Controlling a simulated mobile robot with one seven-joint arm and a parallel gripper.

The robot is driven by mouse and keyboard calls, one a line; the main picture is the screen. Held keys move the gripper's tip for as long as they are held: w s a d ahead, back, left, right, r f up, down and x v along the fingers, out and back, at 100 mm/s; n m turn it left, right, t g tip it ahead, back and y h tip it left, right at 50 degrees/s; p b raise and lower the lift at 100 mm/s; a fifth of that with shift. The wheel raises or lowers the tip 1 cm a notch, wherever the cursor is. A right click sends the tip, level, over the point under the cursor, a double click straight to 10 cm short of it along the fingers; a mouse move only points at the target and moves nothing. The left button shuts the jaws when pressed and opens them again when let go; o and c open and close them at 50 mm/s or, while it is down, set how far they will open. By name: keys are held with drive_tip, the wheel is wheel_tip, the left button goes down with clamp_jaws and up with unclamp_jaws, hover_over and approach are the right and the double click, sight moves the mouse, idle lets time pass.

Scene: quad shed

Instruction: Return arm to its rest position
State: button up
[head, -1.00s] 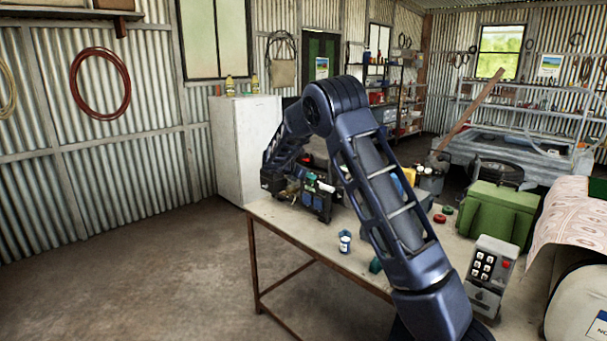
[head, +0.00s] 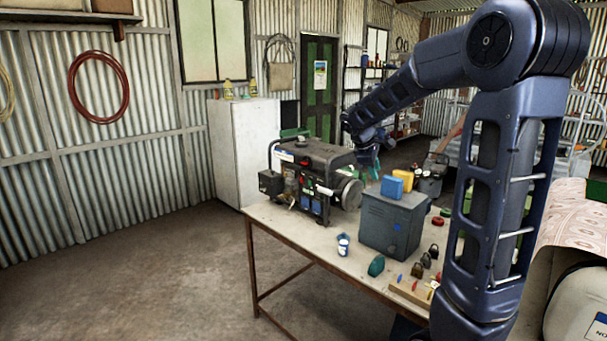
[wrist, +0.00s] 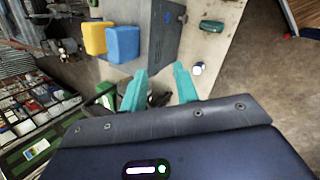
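My arm reaches up at the right of the head view and bends over toward the back of the workbench. My gripper (head: 369,160) hangs at its far end, small and dark, above the bench near the generator (head: 315,170). In the wrist view its two teal fingers (wrist: 160,82) are spread apart. No object is visibly held between them. The bench and floor show well beyond the fingertips.
A grey metal box (head: 393,228) on the bench (head: 290,228) carries a blue block (head: 392,187) and a yellow one (head: 404,178). Floor to the left is clear.

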drive_tip(key=s+d+m+y, duration=0.2)
drive_tip(key=s+m, duration=0.4)
drive_tip(key=s, duration=0.9)
drive_tip(key=s+d+f+m+t+y, duration=0.1)
drive_tip(key=s+m, duration=0.5)
drive_tip(key=s, duration=0.9)
drive_tip(key=shift+s+d+f+m+y, duration=0.3)
drive_tip(key=shift+d+y, duration=0.2)
drive_tip(key=shift+y, duration=0.4)
